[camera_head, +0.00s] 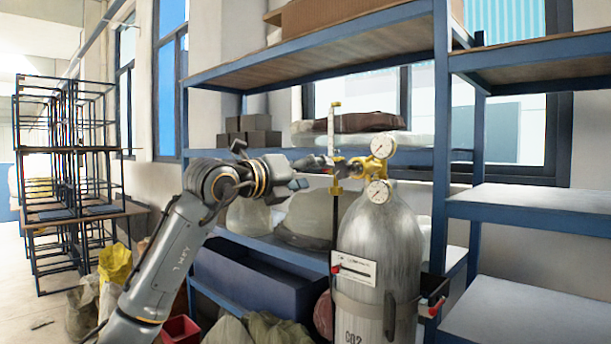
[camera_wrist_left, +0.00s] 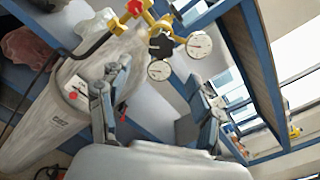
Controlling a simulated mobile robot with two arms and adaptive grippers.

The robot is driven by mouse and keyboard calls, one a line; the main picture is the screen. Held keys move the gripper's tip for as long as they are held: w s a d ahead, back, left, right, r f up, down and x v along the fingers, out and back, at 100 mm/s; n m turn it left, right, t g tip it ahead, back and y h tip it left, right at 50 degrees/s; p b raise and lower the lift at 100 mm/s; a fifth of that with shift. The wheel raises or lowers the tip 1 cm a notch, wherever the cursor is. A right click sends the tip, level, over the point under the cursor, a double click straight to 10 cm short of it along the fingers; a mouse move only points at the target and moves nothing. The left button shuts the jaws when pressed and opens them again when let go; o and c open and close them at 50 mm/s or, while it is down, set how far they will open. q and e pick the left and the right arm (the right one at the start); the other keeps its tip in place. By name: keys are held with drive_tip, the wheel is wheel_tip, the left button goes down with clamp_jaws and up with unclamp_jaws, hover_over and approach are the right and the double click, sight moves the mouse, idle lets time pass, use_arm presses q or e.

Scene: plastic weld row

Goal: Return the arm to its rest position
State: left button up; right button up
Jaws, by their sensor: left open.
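My left arm comes in from the left, and its gripper (camera_head: 304,173) is in front of the shelf, left of the gas cylinder's valve. In the left wrist view the two fingers of this gripper (camera_wrist_left: 158,85) stand wide apart, with nothing held between them. The grey CO2 cylinder (camera_head: 380,240) stands upright, with a brass regulator (camera_head: 381,147) and two round gauges on top. The cylinder (camera_wrist_left: 60,110) and its regulator also show beyond the fingers in the left wrist view. I cannot tell from these views how far the fingers are from the regulator. My right gripper is not in view.
A blue-framed shelf (camera_head: 440,110) stands behind the arm and cylinder, with grey boxes (camera_head: 250,131) and a blue bin (camera_head: 250,278). Bags (camera_head: 115,264) and a red container (camera_head: 181,330) lie low near the arm. Dark racks (camera_head: 75,150) stand at far left.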

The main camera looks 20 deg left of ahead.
use_arm(q)
drive_tip(key=shift+v, duration=0.8)
